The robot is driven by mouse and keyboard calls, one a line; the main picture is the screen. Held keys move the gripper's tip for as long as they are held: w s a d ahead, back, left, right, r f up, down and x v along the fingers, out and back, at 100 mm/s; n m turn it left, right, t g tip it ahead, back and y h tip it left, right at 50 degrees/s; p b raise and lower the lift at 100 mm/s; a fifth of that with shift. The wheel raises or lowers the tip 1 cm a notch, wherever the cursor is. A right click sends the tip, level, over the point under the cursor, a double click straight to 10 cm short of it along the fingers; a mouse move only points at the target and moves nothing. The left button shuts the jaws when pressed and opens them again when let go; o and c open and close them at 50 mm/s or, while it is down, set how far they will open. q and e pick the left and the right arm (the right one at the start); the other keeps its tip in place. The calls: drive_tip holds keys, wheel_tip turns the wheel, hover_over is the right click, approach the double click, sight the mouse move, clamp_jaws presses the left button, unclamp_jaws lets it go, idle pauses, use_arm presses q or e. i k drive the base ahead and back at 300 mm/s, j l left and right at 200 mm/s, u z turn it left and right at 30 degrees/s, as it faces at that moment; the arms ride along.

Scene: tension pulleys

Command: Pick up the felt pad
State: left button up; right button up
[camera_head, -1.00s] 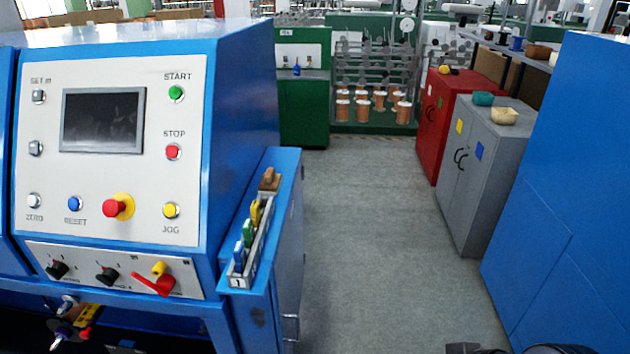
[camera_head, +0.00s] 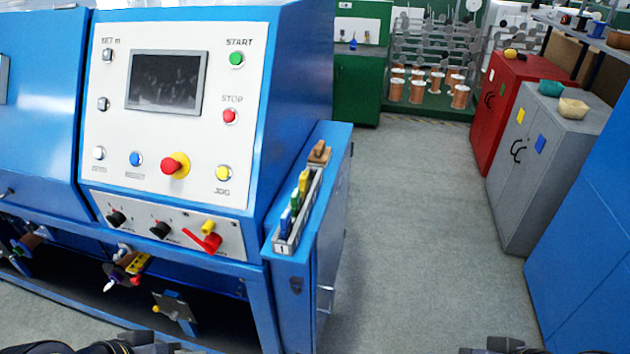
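No piece is clearly recognisable as the felt pad. A small brown block (camera_head: 319,153) sits on top of the blue side cabinet, at the far end of a narrow rack; I cannot tell whether it is the pad. The rack (camera_head: 281,246) holds several blue, green and yellow pieces in a row. My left gripper (camera_head: 150,343) shows only partly at the bottom edge, left of centre. My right gripper (camera_head: 500,346) shows partly at the bottom edge, right of centre. Both are low and well apart from the rack, and their fingers are not clear.
The blue machine's control panel (camera_head: 170,120) stands left of the rack. Pulley parts (camera_head: 125,270) hang in the dark opening below. Grey floor (camera_head: 400,220) is clear to the right. A grey cabinet (camera_head: 540,160), a red cabinet (camera_head: 490,100) and a blue panel (camera_head: 590,260) bound that side.

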sight(320, 156)
drive_tip(key=i+l+u, duration=0.25)
drive_tip(key=i+l, duration=0.15)
drive_tip(key=l, duration=0.25)
drive_tip(key=i+l+u, duration=0.1)
drive_tip(key=l, duration=0.25)
drive_tip(key=i+l+u, duration=0.15)
drive_tip(key=i+l, duration=0.15)
drive_tip(key=i+l+u, duration=0.1)
drive_tip(key=l, duration=0.35)
drive_tip(key=i+l+u, duration=0.1)
drive_tip(key=l, duration=0.25)
drive_tip(key=i+l+u, duration=0.1)
drive_tip(key=i+l, duration=0.15)
drive_tip(key=i, duration=0.2)
drive_tip(key=i+l+u, duration=0.1)
drive_tip(key=i+l, duration=0.2)
drive_tip(key=i, duration=0.1)
